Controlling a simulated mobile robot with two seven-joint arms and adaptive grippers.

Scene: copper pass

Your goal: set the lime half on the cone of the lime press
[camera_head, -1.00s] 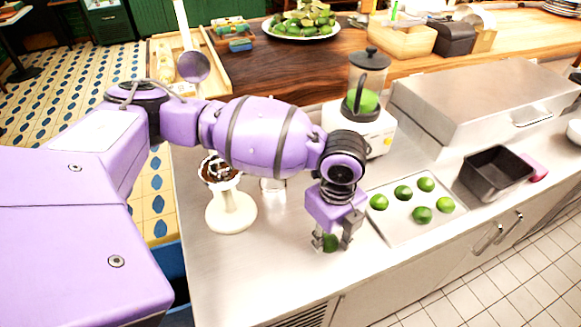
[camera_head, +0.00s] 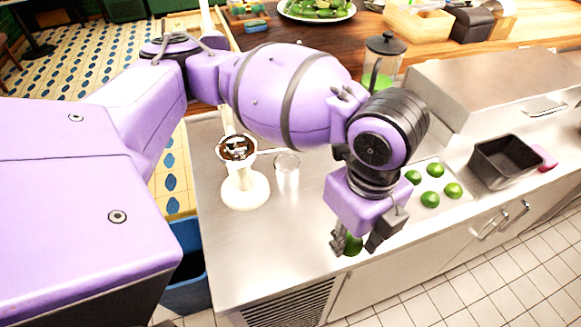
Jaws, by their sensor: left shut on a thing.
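My left gripper (camera_head: 362,245) hangs above the steel counter (camera_head: 265,235) near its front edge. It is shut on a green lime half (camera_head: 353,245), which shows partly between the fingers. The lime press (camera_head: 243,188) stands upright on the counter to the left of the gripper, with a white base and a dark, metallic top; its cone (camera_head: 237,148) is small and hard to make out. The lime half is apart from the press, lower in the picture and to its right. My right gripper is not in view.
A clear glass (camera_head: 286,170) stands just right of the press. Several limes lie on a tray (camera_head: 452,207) behind my gripper. A black bin (camera_head: 500,165) stands farther right. A blue bin (camera_head: 187,290) is below the counter's left end.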

